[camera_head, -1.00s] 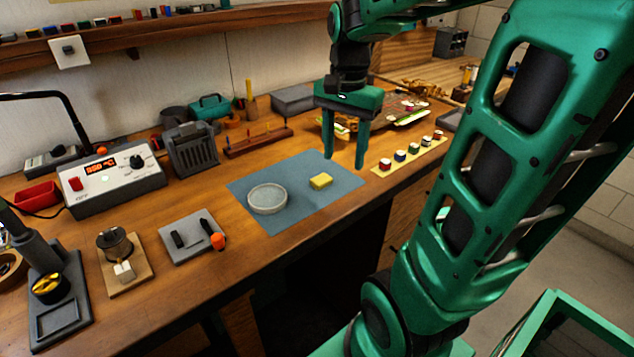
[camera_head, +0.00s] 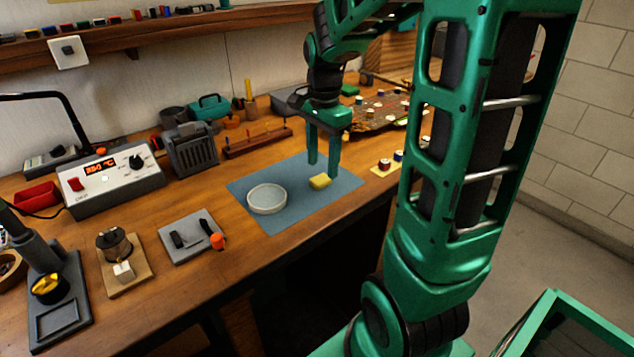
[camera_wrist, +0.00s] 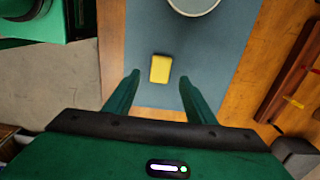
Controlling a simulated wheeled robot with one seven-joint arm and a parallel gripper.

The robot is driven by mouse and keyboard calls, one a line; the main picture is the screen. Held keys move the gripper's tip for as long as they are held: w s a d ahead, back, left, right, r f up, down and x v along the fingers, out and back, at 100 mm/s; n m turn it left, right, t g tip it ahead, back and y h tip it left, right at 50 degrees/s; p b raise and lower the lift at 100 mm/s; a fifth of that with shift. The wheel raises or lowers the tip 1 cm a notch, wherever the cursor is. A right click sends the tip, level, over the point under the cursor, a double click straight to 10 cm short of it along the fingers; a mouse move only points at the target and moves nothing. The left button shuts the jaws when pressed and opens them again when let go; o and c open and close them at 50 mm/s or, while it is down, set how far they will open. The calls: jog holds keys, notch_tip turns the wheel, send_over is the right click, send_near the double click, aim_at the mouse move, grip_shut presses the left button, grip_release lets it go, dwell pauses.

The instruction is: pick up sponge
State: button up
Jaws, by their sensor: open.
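The yellow sponge (camera_head: 320,181) lies on the blue-grey mat (camera_head: 290,212) on the workbench, to the right of a round pale dish (camera_head: 267,198). My gripper (camera_head: 323,170) is open and empty, pointing down just above and behind the sponge in the head view. In the wrist view, the sponge (camera_wrist: 160,68) lies flat on the mat, ahead of my open fingers (camera_wrist: 158,78) and roughly centred between them. The fingers do not appear to touch it.
The dish (camera_wrist: 194,4) also shows at the top of the wrist view. A yellow strip with small spools (camera_head: 385,165) lies right of the mat. A wooden rack (camera_head: 257,140) stands behind it, and a grey tray with tools (camera_head: 192,236) lies left.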

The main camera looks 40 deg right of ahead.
aim_at(322, 177)
jog(key=shift+f, duration=1.9)
jog(key=c, duration=1.1)
jog(key=shift+r, duration=0.15)
jog(key=shift+r, duration=0.6)
notch_tip(322, 177, up, 3)
jog(key=shift+w, duration=0.1)
jog(key=s+a+r, duration=0.1)
jog(key=a+r, duration=0.1)
jog(key=a, duration=0.1)
jog(key=s+a+r, duration=0.2)
jog(key=a, duration=0.2)
jog(key=s+a+r, duration=0.1)
jog(key=a+r, duration=0.1)
jog(key=a, duration=0.2)
jog(key=shift+s+r, duration=0.3)
